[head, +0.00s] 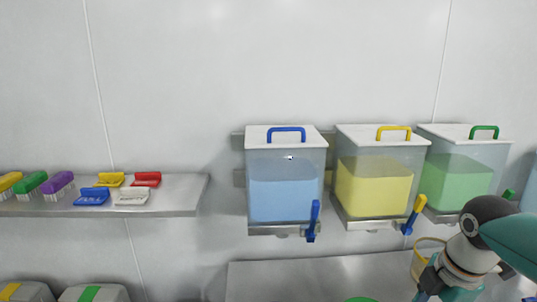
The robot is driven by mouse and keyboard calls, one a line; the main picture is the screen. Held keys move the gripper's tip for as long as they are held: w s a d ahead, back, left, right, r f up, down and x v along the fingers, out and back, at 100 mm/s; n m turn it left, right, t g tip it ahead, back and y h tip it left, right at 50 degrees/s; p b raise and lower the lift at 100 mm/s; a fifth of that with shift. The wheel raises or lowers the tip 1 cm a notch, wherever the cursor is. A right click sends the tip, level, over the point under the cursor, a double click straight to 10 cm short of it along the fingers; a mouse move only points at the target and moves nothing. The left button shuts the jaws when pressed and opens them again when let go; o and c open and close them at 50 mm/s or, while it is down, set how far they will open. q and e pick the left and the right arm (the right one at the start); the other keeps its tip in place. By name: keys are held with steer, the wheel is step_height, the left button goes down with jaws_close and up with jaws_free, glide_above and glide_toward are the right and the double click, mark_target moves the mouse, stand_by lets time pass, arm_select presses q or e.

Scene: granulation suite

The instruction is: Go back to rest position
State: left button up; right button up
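My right arm comes in from the right edge, and its wrist hangs in front of the green dispenser's lower right side. My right gripper (436,287) is at the bottom right, partly cut off by the lower edge of the head view. Its fingertips do not show clearly, so I cannot tell if it is open or shut, or if it holds anything. A tan ring-shaped rim (416,267) shows just left of the wrist; what it belongs to is unclear. My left gripper and arm are not in view.
Dispensers with blue (283,195), yellow (374,188) and green (459,184) contents hang on the wall, with levers below. A steel counter (300,275) lies underneath. A left shelf (180,195) holds brushes and small scoops. Lidded bins (93,294) stand lower left.

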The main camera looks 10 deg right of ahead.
steer(key=w+a+f+m+y+b, duration=0.15)
steer(key=a+f, duration=0.25)
steer(key=f, duration=0.5)
steer(key=w+a+f+m+b, duration=0.1)
steer(key=a+f+m+b, duration=0.2)
steer(key=f, duration=0.6)
steer(key=w+a+f+m+y, duration=0.1)
steer(key=a+f+m, duration=0.1)
steer(key=a+f, duration=0.5)
arm_select(q)
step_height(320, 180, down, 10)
steer(key=b, duration=0.5)
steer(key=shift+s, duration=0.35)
arm_select(e)
steer(key=s+a+f+m, duration=0.3)
steer(key=s+f+m, duration=0.1)
steer(key=f, duration=0.5)
steer(key=s+a+f+m+g+y, duration=0.1)
steer(key=s+a+f+m, duration=0.2)
steer(key=f, duration=0.5)
steer(key=s+a+f+m, duration=0.3)
steer(key=s+f+m, duration=0.2)
steer(key=s+f, duration=0.2)
step_height(320, 180, down, 3)
steer(key=shift+r+g+y, duration=0.15)
steer(key=shift+g+y, duration=0.15)
steer(key=shift+y, duration=0.05)
steer(key=shift+w, duration=0.15)
